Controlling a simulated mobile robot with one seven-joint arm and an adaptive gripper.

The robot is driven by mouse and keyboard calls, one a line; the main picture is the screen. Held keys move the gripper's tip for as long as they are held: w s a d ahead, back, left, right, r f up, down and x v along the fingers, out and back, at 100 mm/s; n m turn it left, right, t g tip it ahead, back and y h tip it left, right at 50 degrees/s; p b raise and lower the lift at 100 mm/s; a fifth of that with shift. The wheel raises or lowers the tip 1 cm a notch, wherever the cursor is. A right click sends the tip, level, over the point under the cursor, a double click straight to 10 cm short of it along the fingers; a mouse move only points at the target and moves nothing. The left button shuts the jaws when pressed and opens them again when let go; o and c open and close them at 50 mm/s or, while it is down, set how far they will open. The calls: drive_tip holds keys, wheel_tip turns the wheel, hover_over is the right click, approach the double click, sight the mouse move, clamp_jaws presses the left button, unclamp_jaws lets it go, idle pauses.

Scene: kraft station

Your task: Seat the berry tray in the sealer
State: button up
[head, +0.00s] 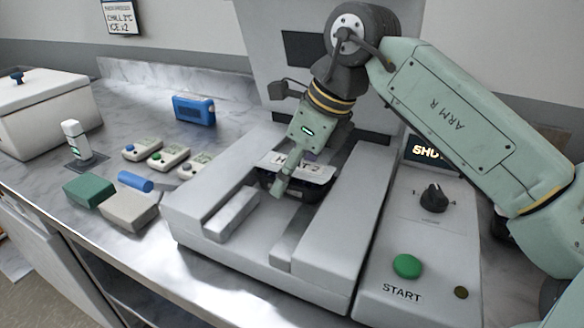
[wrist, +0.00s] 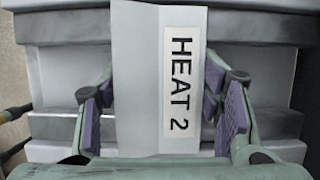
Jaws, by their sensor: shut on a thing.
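A dark tray (head: 312,189) with a pale top strip (head: 290,165) labelled HEAT 2 is between the two raised grey blocks of the sealer (head: 335,255). No berries show. My gripper (head: 283,182) comes down over the tray from above. In the wrist view, the pale strip (wrist: 136,90) lies between my gripper's purple-padded fingers (wrist: 160,112), one on each side, and my gripper is shut on this labelled tray. Its underside is hidden, so I cannot tell whether it rests on the sealer bed.
The sealer's control box has a green START button (head: 407,266), a black knob (head: 434,198) and a display (head: 430,152) partly hidden by my arm. To the left are a green block (head: 89,190), a beige block (head: 130,211), small meters (head: 142,149), a blue device (head: 194,109) and a white box (head: 45,110).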

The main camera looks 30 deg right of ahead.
drive_tip(key=shift+f, duration=0.15)
drive_tip(key=o, duration=1.4)
drive_tip(key=shift+c, duration=0.2)
drive_tip(key=shift+o, duration=0.3)
drive_tip(key=o, duration=0.3)
drive_tip(key=shift+o, duration=0.2)
drive_tip(key=shift+r+p, duration=3.15)
drive_tip(key=shift+r, duration=1.4)
